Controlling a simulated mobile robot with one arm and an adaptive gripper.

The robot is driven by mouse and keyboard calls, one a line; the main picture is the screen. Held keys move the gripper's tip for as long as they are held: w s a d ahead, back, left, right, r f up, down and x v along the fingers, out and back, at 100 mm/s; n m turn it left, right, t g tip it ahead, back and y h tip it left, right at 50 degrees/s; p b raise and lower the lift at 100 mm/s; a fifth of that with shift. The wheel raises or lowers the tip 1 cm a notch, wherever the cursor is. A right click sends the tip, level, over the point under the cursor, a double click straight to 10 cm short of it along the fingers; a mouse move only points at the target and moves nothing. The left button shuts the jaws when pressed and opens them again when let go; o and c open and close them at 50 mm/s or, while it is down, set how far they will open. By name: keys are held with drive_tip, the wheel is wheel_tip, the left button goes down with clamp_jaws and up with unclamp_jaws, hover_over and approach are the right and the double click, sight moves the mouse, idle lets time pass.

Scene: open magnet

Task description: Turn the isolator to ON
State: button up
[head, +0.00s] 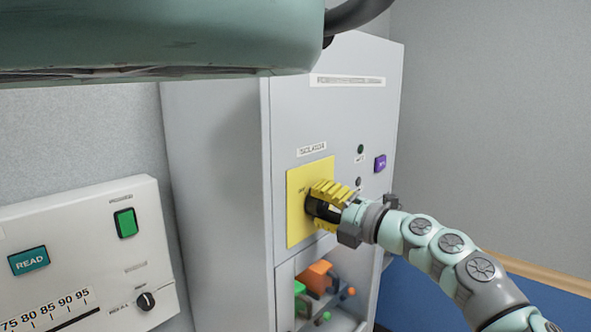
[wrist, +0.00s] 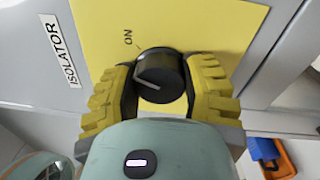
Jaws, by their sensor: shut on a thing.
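The isolator is a black round knob on a yellow plate (head: 296,226). In the wrist view the knob (wrist: 160,75) sits between the yellow fingers of my gripper (wrist: 163,88), which is shut on it from both sides. A pale line on the knob's face points to the left of that picture, while the ON label (wrist: 128,38) on the plate lies up and left of the knob. In the head view my gripper (head: 325,205) covers most of the knob. A small label, seemingly OFF, shows at the plate's upper left; ON is hidden there.
The plate is on a grey cabinet (head: 220,180) with an ISOLATOR label (head: 311,149) above. A purple button (head: 380,163) is right of it. An open bay below holds orange (head: 318,277) and green parts. A white READ panel (head: 90,250) stands at left.

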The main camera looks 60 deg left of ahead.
drive_tip(key=m+p, duration=0.2)
drive_tip(key=m, duration=0.1)
drive_tip(key=shift+f+m+t+p, duration=0.1)
drive_tip(key=shift+m+t+p, duration=0.2)
drive_tip(key=shift+m+p, duration=0.55)
drive_tip(key=shift+m, duration=0.45)
drive_tip(key=o, duration=1.2)
drive_tip(key=shift+v, duration=6)
